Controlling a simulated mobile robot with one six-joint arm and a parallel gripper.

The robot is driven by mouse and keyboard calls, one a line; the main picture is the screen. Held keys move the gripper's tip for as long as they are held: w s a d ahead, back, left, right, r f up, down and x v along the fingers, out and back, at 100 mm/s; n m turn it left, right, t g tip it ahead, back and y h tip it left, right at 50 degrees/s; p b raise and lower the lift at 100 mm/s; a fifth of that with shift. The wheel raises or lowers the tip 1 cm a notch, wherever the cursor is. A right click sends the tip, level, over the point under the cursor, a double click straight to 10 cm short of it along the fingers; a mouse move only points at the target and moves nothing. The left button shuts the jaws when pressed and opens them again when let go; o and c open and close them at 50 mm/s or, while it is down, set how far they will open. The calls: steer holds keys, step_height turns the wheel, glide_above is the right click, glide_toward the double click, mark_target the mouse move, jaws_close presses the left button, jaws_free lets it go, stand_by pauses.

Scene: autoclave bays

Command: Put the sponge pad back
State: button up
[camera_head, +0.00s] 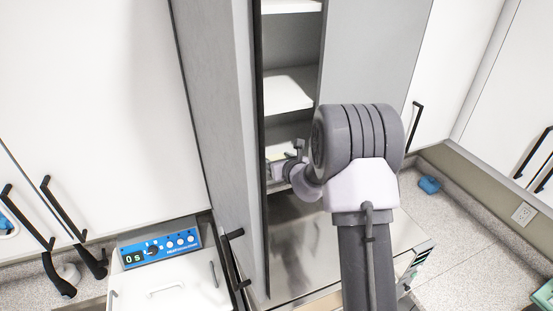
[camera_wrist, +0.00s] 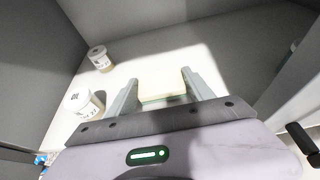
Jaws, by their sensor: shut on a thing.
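The sponge pad (camera_wrist: 162,90) is a small pale yellow block with a greenish lower edge, seen in the wrist view. My gripper (camera_wrist: 160,79) is shut on it, with one grey finger on each side. The pad is over or on a white shelf (camera_wrist: 150,58); I cannot tell whether it touches. In the head view my gripper (camera_head: 285,171) reaches into a tall grey cabinet (camera_head: 222,110) at a lower shelf level. The arm and cabinet edge hide most of the pad there.
Two white-labelled jars stand left of my gripper on the shelf, one farther (camera_wrist: 99,58) and one nearer (camera_wrist: 84,103). Cabinet walls close in on both sides. Another shelf (camera_head: 287,92) is above. A blue-panelled device (camera_head: 160,248) sits left; a blue item (camera_head: 429,185) lies on the right counter.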

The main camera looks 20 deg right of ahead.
steer(key=shift+w+f, duration=0.1)
steer(key=shift+f, duration=0.3)
steer(key=shift+s+r, duration=0.1)
steer(key=shift+s, duration=0.15)
steer(key=shift+f+b, duration=0.2)
steer(key=shift+b, duration=0.1)
steer(key=o, duration=1.4)
steer(key=shift+w, duration=0.2)
steer(key=shift+o, duration=0.2)
steer(key=shift+s+r, duration=0.15)
steer(key=shift+r, duration=0.15)
steer(key=b+v, duration=0.2)
steer(key=v, duration=0.9)
steer(key=shift+s+b, duration=0.3)
steer(key=shift+s, duration=0.15)
